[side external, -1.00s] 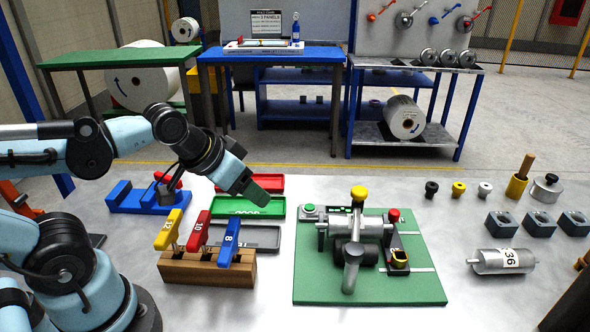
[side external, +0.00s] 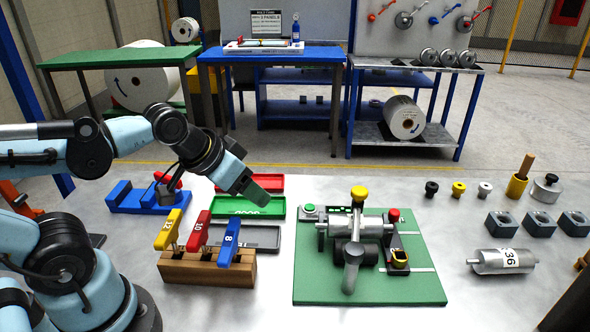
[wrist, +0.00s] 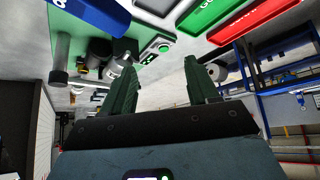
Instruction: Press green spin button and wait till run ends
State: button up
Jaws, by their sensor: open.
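The green spin button (side external: 310,208) sits on a small pale box at the back left corner of the green board (side external: 320,285). It also shows in the wrist view (wrist: 164,48). On the board stands a machine with a metal roller (side external: 341,222), a yellow knob (side external: 358,193) on top and a red button (side external: 394,214) on the right. My gripper (side external: 262,197) is left of the green button, over the trays, apart from it and touching nothing visible. In the wrist view my gripper's two fingers (wrist: 160,80) are spread with nothing between them.
Yellow, red and blue-handled tools (side external: 230,247) stand in a wooden block (side external: 190,272) at front left. Red, green and grey trays (side external: 262,238) lie behind it. Right of the board are knobs, grey blocks (side external: 539,223) and a metal cylinder (side external: 500,261). Bare table lies between.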

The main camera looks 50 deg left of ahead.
jog(key=shift+w+r, duration=0.1)
jog(key=shift+w, duration=0.05)
jog(key=c, duration=0.4)
jog(key=shift+w+r, duration=0.2)
jog(key=shift+r, duration=0.05)
jog(key=shift+c, duration=1.3)
jog(key=w+r+m+g, duration=0.1)
jog(key=w, duration=0.1)
jog(key=w+r+m+g, duration=0.1)
jog(key=w, duration=0.1)
jog(key=w+r+m+g, duration=0.1)
jog(key=w+r, duration=0.1)
jog(key=shift+w+m, duration=0.15)
jog(key=shift+m, duration=0.25)
grip_shut()
jog(key=w+f+m+g, duration=0.1)
jog(key=w+m+g, duration=0.3)
jog(key=w, duration=0.5)
jog(key=shift+w+f+m, duration=0.15)
jog(key=shift+m, duration=0.45)
